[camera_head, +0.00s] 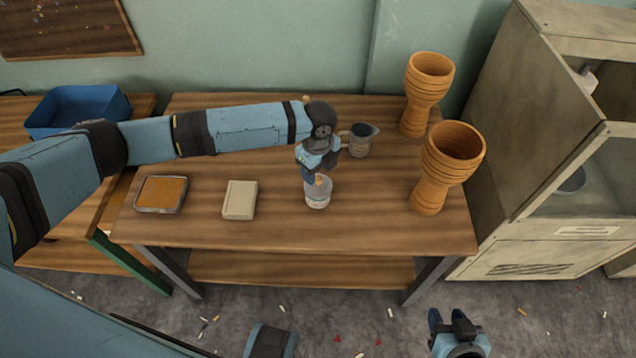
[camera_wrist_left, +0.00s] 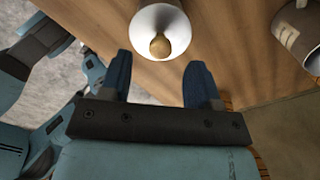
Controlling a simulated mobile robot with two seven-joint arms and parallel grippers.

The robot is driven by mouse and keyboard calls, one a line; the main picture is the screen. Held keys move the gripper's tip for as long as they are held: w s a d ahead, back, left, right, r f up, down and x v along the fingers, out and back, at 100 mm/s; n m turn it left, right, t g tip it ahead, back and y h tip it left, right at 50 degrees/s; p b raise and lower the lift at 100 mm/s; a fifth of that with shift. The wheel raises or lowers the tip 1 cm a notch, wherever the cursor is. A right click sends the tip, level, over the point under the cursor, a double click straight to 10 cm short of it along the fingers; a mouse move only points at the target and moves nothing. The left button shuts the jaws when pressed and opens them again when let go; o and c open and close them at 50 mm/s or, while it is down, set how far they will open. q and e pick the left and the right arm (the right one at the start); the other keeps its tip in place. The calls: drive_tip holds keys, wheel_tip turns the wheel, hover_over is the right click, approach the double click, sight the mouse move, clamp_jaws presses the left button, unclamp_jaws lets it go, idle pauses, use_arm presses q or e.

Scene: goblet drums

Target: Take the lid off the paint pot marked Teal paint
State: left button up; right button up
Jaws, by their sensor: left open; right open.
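A pale pot (camera_head: 317,198) stands on the wooden table below my left gripper. Its label is too small to read. In the left wrist view its white lid (camera_wrist_left: 176,27) shows from above with a tan knob (camera_wrist_left: 160,45) in the middle. My left gripper (camera_head: 312,176) points down at the lid and partly hides it in the head view. In the left wrist view the fingers (camera_wrist_left: 158,72) are apart and empty, with the knob just beyond the gap between them. My right gripper (camera_head: 449,318) is open and empty, low in front of the table, over the floor.
A grey jug (camera_head: 360,140) stands behind the pot. Two orange goblet drums (camera_head: 427,85) (camera_head: 447,165) stand at the right. A light box (camera_head: 240,200) and an orange-filled tray (camera_head: 162,194) lie left. A blue bin (camera_head: 78,107) and a cabinet (camera_head: 560,215) flank the table.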

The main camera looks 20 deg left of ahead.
sight(318, 178)
use_arm(q)
wheel_tip(318, 178, down, 4)
drive_tip(key=shift+f, duration=0.15)
drive_tip(key=c, duration=1)
